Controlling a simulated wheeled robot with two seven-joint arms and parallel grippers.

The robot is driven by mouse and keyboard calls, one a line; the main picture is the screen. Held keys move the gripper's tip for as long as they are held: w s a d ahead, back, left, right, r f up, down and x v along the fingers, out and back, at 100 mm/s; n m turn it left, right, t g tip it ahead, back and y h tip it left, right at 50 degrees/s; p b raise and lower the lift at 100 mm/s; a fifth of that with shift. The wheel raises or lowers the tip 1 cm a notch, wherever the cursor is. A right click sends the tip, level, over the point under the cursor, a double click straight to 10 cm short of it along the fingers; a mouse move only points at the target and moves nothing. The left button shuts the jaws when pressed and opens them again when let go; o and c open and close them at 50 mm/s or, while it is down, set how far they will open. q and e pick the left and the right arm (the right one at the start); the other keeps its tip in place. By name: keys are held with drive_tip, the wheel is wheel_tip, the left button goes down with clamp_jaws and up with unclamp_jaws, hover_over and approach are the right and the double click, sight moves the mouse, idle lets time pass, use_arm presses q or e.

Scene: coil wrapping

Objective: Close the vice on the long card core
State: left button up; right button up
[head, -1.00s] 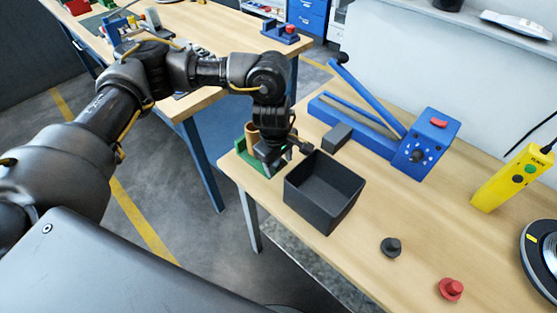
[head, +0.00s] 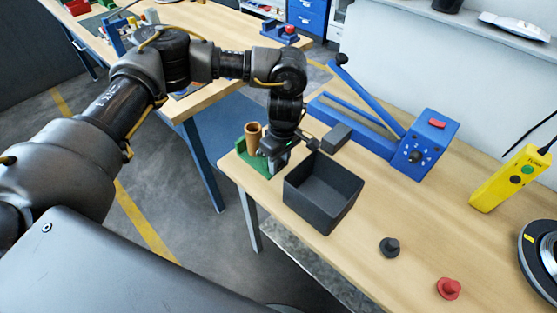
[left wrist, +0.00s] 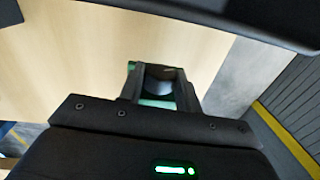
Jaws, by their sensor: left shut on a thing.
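The green vice (head: 243,153) stands at the near left corner of the right-hand table. The brown card core (head: 253,136) stands upright at it, and its open top shows. My left gripper (head: 275,160) points down just right of the core and hides part of the vice. In the left wrist view, the two fingers (left wrist: 160,85) are shut on a dark rounded piece (left wrist: 159,80), which looks like the vice's knob or handle. Green shows behind and below this piece. Whether the jaws touch the core is hidden. My right gripper is out of view.
An empty dark bin (head: 322,195) stands close right of my left gripper. A grey block (head: 336,137) and a blue lever device (head: 410,150) lie behind it. A black knob (head: 389,247) and a red knob (head: 448,288) sit on the front table top, with clear wood around them.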

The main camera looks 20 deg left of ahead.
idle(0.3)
use_arm(q)
drive_tip(key=o, duration=1)
wheel_tip(320, 180, up, 11)
drive_tip(key=w+b, duration=0.1)
drive_tip(key=shift+w+d+b, duration=0.25)
drive_tip(key=shift+b, duration=0.05)
drive_tip(key=shift+f, duration=0.15)
drive_tip(key=shift+c, duration=0.2)
